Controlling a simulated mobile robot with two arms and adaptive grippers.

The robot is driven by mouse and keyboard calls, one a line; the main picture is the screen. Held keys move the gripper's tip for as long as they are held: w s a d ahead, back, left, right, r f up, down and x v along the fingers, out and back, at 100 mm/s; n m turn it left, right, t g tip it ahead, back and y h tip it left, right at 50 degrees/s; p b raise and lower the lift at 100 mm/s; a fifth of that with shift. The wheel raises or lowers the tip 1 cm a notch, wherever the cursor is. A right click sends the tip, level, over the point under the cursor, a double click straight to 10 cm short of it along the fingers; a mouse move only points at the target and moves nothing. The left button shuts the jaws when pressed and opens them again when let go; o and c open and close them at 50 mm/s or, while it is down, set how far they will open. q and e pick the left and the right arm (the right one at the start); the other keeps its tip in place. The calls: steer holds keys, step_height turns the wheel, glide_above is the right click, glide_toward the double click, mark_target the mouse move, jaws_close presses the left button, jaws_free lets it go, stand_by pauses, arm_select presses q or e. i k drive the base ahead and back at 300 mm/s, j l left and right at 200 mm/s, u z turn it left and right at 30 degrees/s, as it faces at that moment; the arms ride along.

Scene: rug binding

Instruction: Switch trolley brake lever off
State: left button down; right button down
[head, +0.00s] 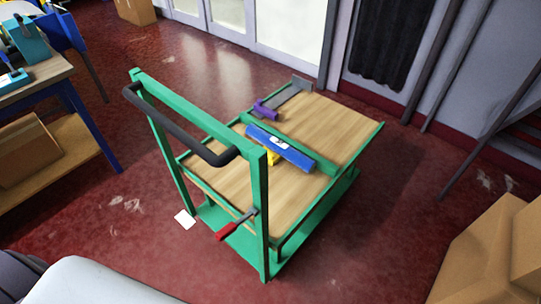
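The green trolley (258,198) stands in the middle of the head view, with a wooden top and a black push handle (178,132) on its near-left side. The brake lever (237,225) is on the near post of the trolley frame. It has a red grip and a grey shaft, and the grip points down and to the left. Neither of my grippers shows in the head view.
A blue object (279,146), a purple one (264,110) and a yellow one lie on the trolley top. A workbench (45,82) stands at the left. Cardboard boxes (490,252) stand at the lower right. Red floor around the trolley is mostly clear.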

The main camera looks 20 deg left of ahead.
mark_target(231, 228)
steer(key=u, duration=1.25)
